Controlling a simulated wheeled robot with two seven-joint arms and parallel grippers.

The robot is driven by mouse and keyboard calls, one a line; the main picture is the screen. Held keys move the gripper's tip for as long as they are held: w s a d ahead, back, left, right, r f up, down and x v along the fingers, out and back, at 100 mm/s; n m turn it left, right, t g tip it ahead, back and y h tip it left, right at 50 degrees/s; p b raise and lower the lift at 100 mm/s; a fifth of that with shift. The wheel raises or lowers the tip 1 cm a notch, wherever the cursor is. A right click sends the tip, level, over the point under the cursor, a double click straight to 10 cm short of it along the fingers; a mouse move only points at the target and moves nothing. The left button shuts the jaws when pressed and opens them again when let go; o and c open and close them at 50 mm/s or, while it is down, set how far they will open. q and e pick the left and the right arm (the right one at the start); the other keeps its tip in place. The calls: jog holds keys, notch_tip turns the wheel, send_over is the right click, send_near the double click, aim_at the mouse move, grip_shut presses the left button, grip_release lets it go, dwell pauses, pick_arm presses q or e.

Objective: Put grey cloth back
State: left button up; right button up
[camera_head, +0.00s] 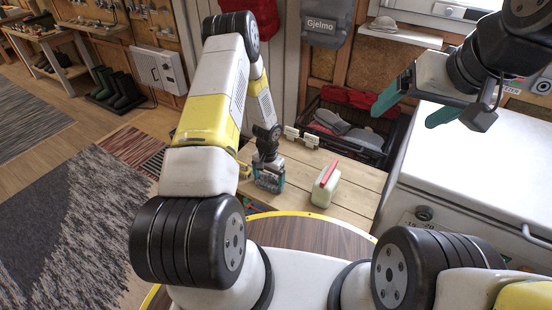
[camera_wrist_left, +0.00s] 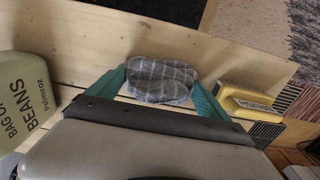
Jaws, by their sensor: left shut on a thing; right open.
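A grey checked cloth (camera_wrist_left: 162,80) is folded or bunched between the teal fingers of my left gripper (camera_wrist_left: 160,92). In the head view, my left gripper (camera_head: 269,181) points down over the wooden bench top (camera_head: 262,150), with the cloth small and partly hidden there. I cannot tell whether the cloth touches the wood. My right gripper (camera_head: 432,103) is open and empty, high at the upper right above the white chest. A dark crate (camera_head: 376,154) behind the bench holds red and grey cloths.
A pale green bag of beans (camera_head: 325,193) with a red top stands right of my left gripper; it also shows in the wrist view (camera_wrist_left: 22,95). A white chest (camera_head: 470,160) stands at the right.

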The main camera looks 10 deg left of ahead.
pick_arm(q)
jog(key=o, duration=1.1)
jog(key=shift+f, duration=0.1)
jog(key=shift+c, duration=0.2)
notch_tip(320, 180, up, 12)
jog(key=shift+f, duration=0.1)
notch_tip(320, 180, up, 12)
jog(key=f+t, duration=0.1)
send_over(269, 175)
jog(key=s+r+n+t, duration=0.1)
jog(key=s+r, duration=0.2)
jog(key=r, duration=0.4)
jog(key=s+r+n+t, duration=0.1)
jog(key=s+r, duration=0.1)
jog(key=r, duration=0.5)
jog(key=s+d+r+t+h, duration=0.1)
jog(key=s+r, duration=0.6)
jog(key=s, duration=0.2)
jog(key=s+d+r+n+t+h, duration=0.1)
jog(key=s+r+t, duration=0.1)
jog(key=s+r, duration=0.5)
jog(key=s, duration=0.3)
jog(key=shift+s+r, duration=0.3)
jog(key=shift+r, duration=0.1)
